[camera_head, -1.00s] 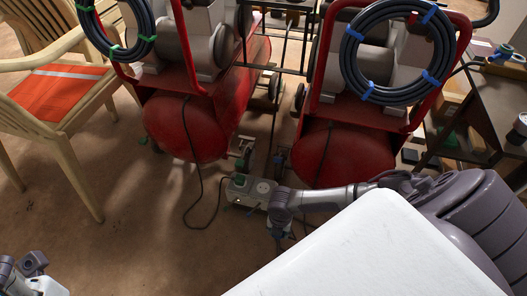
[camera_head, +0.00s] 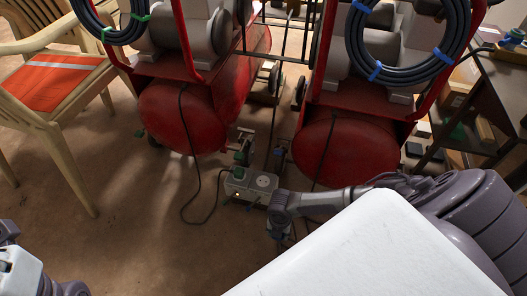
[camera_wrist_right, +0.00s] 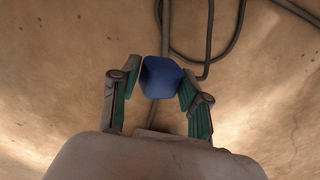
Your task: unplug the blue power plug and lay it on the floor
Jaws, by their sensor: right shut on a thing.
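The blue plug (camera_wrist_right: 162,78) is between the fingertips of my right gripper (camera_wrist_right: 160,82) in the right wrist view, with brown floor behind it. My right gripper (camera_head: 280,232) is shut on it, low in front of the grey socket box (camera_head: 250,186) in the head view. The plug is mostly hidden there by my wrist. A green plug (camera_head: 238,172) sits in the box's left side, and a round pale socket beside it shows bare. My left gripper is at the lower left edge, cut off, and its jaws do not show clearly.
Two red compressor tanks (camera_head: 178,115) (camera_head: 345,150) stand behind the box. A black cable (camera_head: 190,150) loops on the floor to its left. A wooden chair (camera_head: 65,150) is at the left and a dark table (camera_head: 497,90) at the right. The floor at front left is clear.

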